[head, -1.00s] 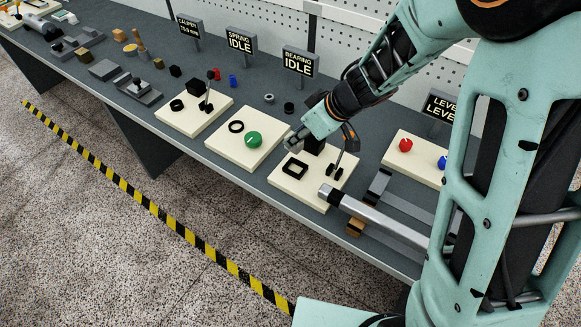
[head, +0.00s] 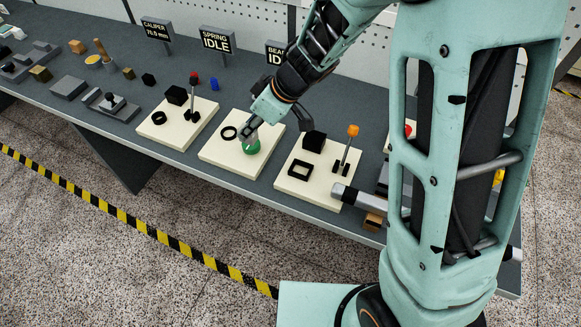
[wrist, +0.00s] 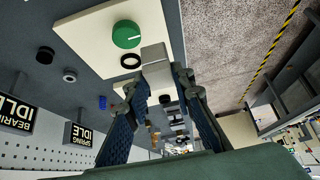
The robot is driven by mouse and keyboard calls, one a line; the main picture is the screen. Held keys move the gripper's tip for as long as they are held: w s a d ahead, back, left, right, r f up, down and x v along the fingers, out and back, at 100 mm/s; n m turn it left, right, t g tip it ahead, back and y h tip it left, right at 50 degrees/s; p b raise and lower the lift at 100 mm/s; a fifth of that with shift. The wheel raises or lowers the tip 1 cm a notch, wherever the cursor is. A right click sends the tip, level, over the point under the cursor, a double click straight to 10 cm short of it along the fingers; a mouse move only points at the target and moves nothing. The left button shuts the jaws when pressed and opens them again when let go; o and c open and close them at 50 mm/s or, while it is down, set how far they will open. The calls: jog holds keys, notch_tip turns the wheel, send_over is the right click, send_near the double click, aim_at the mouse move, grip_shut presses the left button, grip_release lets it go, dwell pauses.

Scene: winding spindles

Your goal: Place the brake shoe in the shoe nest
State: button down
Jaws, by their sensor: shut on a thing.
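My gripper (head: 250,128) is shut on a small light-grey block, which I take for the brake shoe (wrist: 155,62). In the wrist view the block sits between the two fingertips (wrist: 160,80). In the head view my gripper is above the cream board (head: 220,156) with the green knob (head: 251,147) and a black ring (head: 228,133). Whether the block touches the board or knob, I cannot tell. A black square frame (head: 300,169), possibly the shoe nest, lies on the cream board (head: 317,193) to the right, apart from my gripper.
A black block (head: 313,141) and an orange-tipped lever (head: 350,140) stand behind the square frame. Another cream board (head: 170,137) to the left carries a ring, a black block and a lever. The spring sign (head: 217,40) stands behind. Grey and brown parts lie farther left.

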jog(key=shift+w+a, duration=0.1)
jog(key=shift+a, duration=0.05)
jog(key=b, duration=0.2)
send_over(293, 168)
jog(key=a, duration=0.1)
notch_tip(293, 168, down, 4)
jog(key=f, duration=0.1)
jog(key=d+f, duration=0.1)
jog(key=d+f+b, duration=0.1)
jog(key=d+f, duration=0.1)
jog(key=f, duration=0.1)
jog(key=shift+s+d+b, duration=0.1)
jog(key=shift+s+b, duration=0.25)
jog(key=shift+b, duration=0.05)
jog(key=shift+d+f, duration=0.2)
jog(key=shift+d+f+b, duration=0.15)
jog(key=shift+f+b, duration=0.25)
jog(key=shift+f, duration=0.5)
jog(key=shift+d+f+b, duration=0.15)
jog(key=shift+f+b, duration=0.2)
jog(key=shift+f, duration=0.5)
jog(key=shift+f, duration=0.15)
jog(key=c, duration=1.7)
grip_release()
jog(key=shift+o, duration=0.2)
